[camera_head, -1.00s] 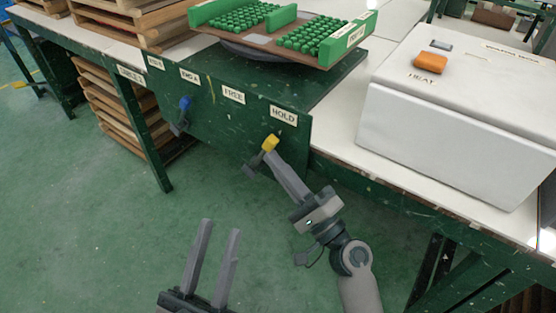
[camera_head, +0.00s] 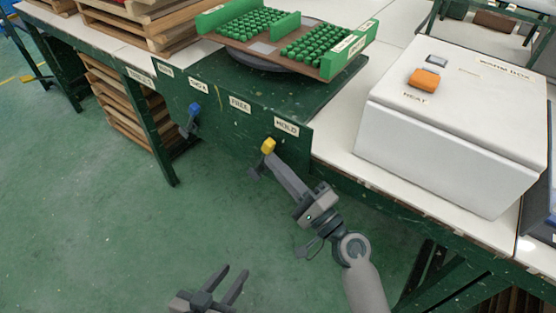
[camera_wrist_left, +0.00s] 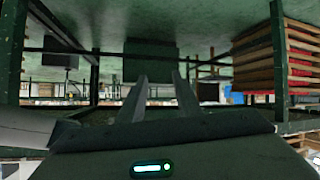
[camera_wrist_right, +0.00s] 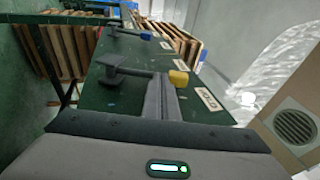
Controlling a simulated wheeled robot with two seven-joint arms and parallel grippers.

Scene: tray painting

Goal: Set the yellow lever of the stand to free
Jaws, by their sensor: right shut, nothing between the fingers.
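The stand's yellow lever (camera_head: 268,146) sticks out from the green front panel (camera_head: 222,119), its knob below and slightly left of the HOLD label (camera_head: 286,126). The FREE label (camera_head: 240,104) is further left. My right gripper (camera_head: 272,158) is shut and empty, its fingertips right at the yellow knob; whether they touch it I cannot tell. In the right wrist view, the yellow knob (camera_wrist_right: 178,78) is just beyond the closed fingers, on the end of a dark arm. My left gripper (camera_head: 234,272) is open and empty, low over the floor, away from the lever.
A blue lever (camera_head: 194,109) is on the same panel, further left. A tray with green pieces (camera_head: 325,71) rests above the stand. A white box with an orange button (camera_head: 425,79) stands on the table at right. Wooden pallets (camera_head: 142,28) are stacked at left. Floor in front is clear.

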